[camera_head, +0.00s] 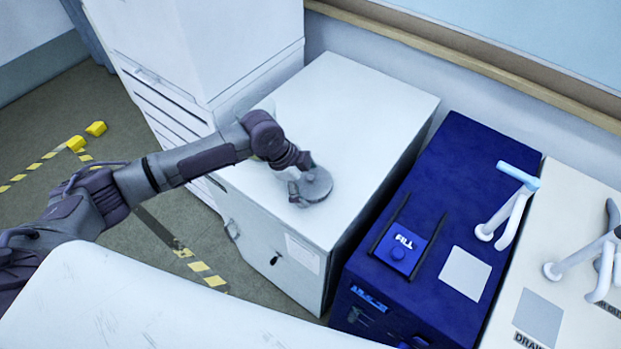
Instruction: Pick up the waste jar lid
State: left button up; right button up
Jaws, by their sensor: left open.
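The waste jar lid looks to be the round grey disc (318,186) with a small raised knob, lying on top of the white cabinet (362,110). My left gripper (304,182) reaches in from the left and is at the disc, with its fingers over its left side and near its knob. The jaws are open. The wrist hides part of the disc, and I cannot tell whether the fingers touch it. My right gripper is not in view.
A blue cabinet (465,190) with a dark-railed holder stands right of the white one, across a narrow gap. Further right, a white unit (570,225) carries pipe-like taps. A tall white stack (200,45) stands behind my left arm. The white cabinet top is otherwise clear.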

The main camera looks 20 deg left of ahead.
pick_arm(q)
jog(key=shift+c, duration=0.2)
jog(key=shift+s, duration=0.2)
jog(key=c, duration=0.9)
jog(key=shift+c, duration=0.5)
